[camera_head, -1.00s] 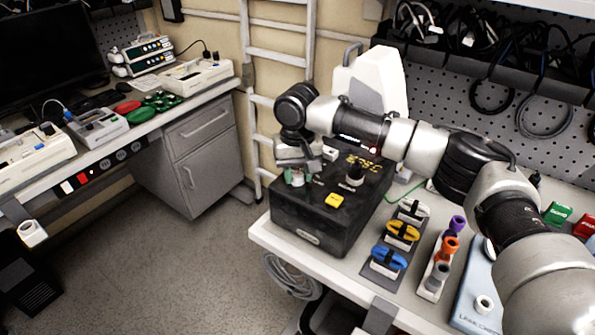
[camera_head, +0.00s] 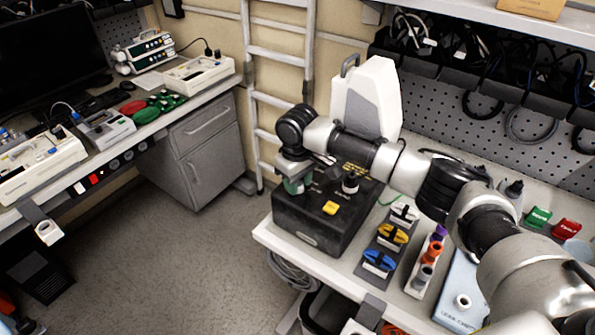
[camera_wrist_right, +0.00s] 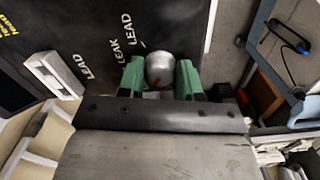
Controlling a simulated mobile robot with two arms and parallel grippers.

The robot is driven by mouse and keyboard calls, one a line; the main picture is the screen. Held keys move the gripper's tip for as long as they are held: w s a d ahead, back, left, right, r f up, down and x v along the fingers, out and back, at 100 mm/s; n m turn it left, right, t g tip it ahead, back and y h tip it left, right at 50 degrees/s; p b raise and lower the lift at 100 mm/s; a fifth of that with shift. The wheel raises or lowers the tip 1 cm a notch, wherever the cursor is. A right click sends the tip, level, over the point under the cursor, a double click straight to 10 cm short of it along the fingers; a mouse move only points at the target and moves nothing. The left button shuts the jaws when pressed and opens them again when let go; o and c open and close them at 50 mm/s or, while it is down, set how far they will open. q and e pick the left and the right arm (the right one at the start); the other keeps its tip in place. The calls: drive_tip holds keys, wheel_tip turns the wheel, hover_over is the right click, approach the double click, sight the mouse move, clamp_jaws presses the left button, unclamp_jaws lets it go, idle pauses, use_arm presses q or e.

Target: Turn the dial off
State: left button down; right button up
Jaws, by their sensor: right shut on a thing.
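A black tester box (camera_head: 318,222) stands at the left end of the white bench. My right gripper (camera_head: 296,186) is at its left part, reaching down to its top. In the right wrist view, the gripper's green fingers (camera_wrist_right: 160,80) are closed around a round silver dial (camera_wrist_right: 159,68) with a small orange-red mark. The dial sits beside printed words "LEAD" and "LEAK". In the head view the fingers and arm hide most of the dial. My left gripper is not in view.
A yellow button (camera_head: 330,208) and a dark knob (camera_head: 350,184) are on the box top. A white block (camera_wrist_right: 53,75) lies left of the fingers in the wrist view. Yellow and blue clamps (camera_head: 379,261) stand right of the box. Open floor (camera_head: 190,255) lies left.

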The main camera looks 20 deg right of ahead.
drive_tip(key=shift+r+n+p, duration=0.1)
drive_tip(key=shift+n+p, duration=0.6)
drive_tip(key=shift+n, duration=0.4)
drive_tip(key=o, duration=0.9)
wheel_tip(320, 180, up, 11)
drive_tip(key=b, duration=0.2)
drive_tip(key=shift+f, duration=0.2)
